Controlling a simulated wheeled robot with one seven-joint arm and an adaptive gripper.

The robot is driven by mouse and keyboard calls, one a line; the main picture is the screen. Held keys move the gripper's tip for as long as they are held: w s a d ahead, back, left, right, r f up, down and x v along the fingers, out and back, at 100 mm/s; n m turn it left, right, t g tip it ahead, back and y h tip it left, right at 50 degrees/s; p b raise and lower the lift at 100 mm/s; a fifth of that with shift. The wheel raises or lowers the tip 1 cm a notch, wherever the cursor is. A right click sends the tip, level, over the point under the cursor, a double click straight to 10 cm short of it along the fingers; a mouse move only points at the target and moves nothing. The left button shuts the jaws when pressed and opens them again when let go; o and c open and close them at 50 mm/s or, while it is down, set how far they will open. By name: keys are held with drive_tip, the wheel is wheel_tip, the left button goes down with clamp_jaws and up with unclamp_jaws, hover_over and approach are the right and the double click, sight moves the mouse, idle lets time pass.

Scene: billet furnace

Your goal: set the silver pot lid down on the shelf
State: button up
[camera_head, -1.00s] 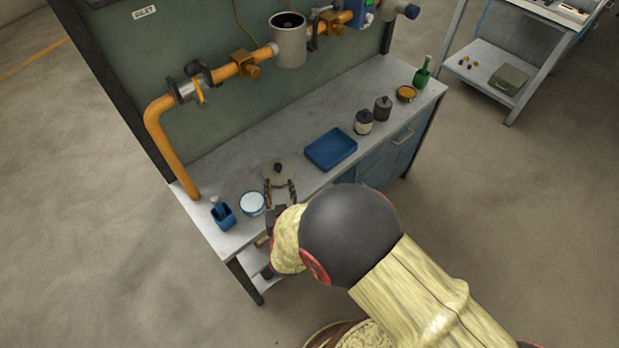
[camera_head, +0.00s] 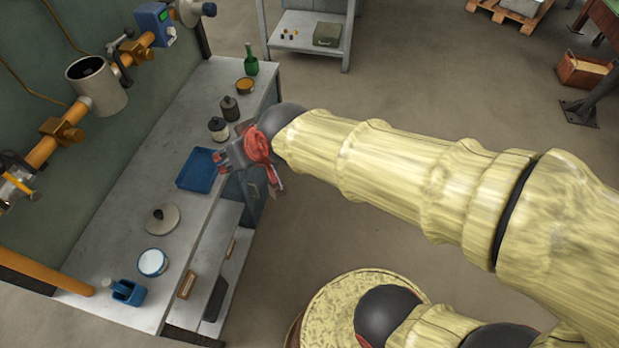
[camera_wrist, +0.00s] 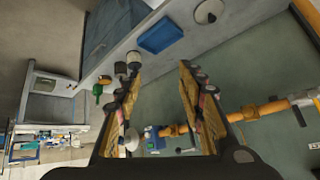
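The silver pot lid (camera_head: 162,219) lies flat, dark knob up, on the grey top of the bench-like shelf (camera_head: 118,228). It also shows at the top of the wrist view (camera_wrist: 208,11). My gripper (camera_head: 222,160) is clear of the lid, up and to the right of it in the head view, in front of the blue tray. In the wrist view the two fingers (camera_wrist: 158,72) stand wide apart with nothing held between them.
A blue tray (camera_head: 200,171), a white bowl with a blue rim (camera_head: 152,262) and a blue holder (camera_head: 127,292) stand near the lid. Dark-lidded jars (camera_head: 218,128) and a green bottle (camera_head: 251,62) are farther back. An orange pipe (camera_head: 45,150) runs along the wall.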

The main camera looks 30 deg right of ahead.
drive_tip(key=s+d+r+m+g+h, duration=0.1)
drive_tip(key=s+d+r+g+h, duration=0.1)
drive_tip(key=s+d, duration=0.9)
drive_tip(key=s, duration=0.4)
drive_tip(key=shift+d+r+m+h, duration=0.2)
drive_tip(key=shift+d+m+h, duration=0.1)
drive_tip(key=shift+o, duration=1)
drive_tip(key=shift+s, duration=0.1)
